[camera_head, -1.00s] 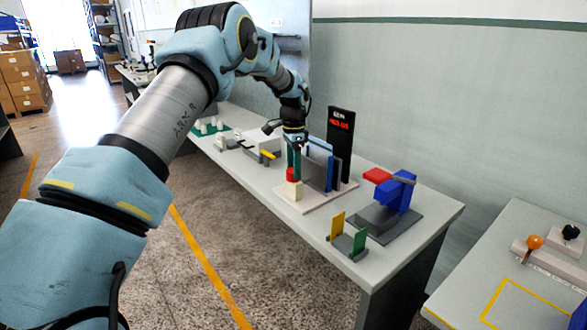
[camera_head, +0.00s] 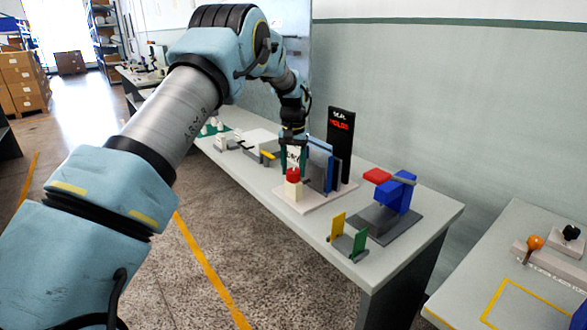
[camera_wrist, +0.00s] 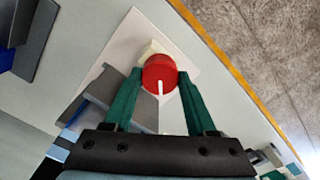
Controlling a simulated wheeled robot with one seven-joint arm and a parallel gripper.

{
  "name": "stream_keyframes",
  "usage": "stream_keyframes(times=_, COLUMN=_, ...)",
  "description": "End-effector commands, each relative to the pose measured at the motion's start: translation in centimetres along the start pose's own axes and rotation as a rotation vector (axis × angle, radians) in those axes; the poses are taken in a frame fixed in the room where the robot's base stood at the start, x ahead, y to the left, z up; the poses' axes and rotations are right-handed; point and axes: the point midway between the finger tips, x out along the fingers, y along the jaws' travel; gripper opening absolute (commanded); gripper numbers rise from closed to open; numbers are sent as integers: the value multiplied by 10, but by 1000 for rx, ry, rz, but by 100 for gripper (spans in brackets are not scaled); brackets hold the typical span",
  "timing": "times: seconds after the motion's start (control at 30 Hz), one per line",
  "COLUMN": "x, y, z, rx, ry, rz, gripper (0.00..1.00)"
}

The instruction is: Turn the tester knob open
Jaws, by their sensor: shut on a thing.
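The tester knob is a round red cap with a white line on it, on a cream block. It shows between my fingers in the head view (camera_head: 293,175) and in the wrist view (camera_wrist: 158,73). The tester has a pale base plate (camera_head: 318,199), grey and blue upright plates and a dark display post (camera_head: 341,140) with red and white text. My gripper's green fingers, in the head view (camera_head: 294,160) and wrist view (camera_wrist: 160,88), are shut on the knob from both sides. In the wrist view, the white line points down, toward my palm.
To the right on the bench stands a blue device with a red pad (camera_head: 377,175) on a grey base. In front of it is a small yellow and green fixture (camera_head: 348,238). A second bench (camera_head: 520,240) with an orange-knobbed lever is at far right.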

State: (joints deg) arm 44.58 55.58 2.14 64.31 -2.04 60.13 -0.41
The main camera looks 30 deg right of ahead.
Motion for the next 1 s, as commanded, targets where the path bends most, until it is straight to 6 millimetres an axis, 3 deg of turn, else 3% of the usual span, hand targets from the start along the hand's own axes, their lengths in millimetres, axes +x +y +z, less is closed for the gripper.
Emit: stream_keyframes(times=1.0, x=-1, y=0, z=0, rx=-963, ry=0, rz=-1, gripper=1)
